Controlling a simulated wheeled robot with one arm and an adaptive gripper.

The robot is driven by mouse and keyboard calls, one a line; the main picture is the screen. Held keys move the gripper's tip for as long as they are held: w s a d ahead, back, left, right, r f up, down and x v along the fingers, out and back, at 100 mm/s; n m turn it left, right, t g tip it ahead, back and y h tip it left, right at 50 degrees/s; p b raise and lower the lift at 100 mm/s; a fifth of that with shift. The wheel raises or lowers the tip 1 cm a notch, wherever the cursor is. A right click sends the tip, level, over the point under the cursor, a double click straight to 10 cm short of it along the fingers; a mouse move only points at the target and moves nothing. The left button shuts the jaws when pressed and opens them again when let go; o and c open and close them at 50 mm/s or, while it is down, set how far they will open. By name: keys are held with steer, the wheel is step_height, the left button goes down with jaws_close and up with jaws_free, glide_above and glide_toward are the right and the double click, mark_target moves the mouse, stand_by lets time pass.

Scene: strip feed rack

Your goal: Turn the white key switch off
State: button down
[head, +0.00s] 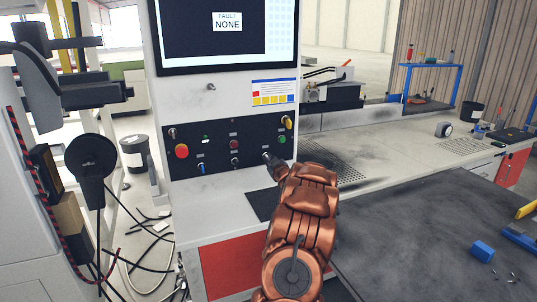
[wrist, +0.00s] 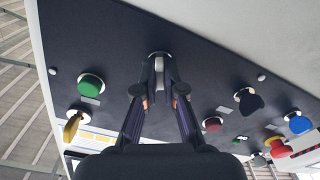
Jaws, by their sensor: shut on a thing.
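The white key switch (wrist: 159,67) is on the dark control panel (wrist: 118,45). In the wrist view its pale handle shows between my gripper's fingers, lined up roughly with the picture's vertical. My gripper (wrist: 159,96) is shut on it, with one finger on each side. In the head view my gripper (head: 269,159) reaches the lower right part of the panel (head: 216,165), and my copper-coloured arm comes up from below. The switch is hidden or too small to make out there. Any position marks around the switch are not readable.
A screen (head: 227,35) above reads "FAULT NONE". A blue block (head: 482,250) lies on the dark table.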

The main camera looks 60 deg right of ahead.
steer(key=m+p, duration=0.3)
steer(key=m, duration=0.1)
steer(key=shift+m, duration=0.4)
steer(key=shift+a, duration=0.1)
steer(key=shift+w, duration=0.1)
steer(key=c, duration=1.3)
jaws_free()
steer(key=v, duration=1.2)
steer(key=shift+w, duration=0.1)
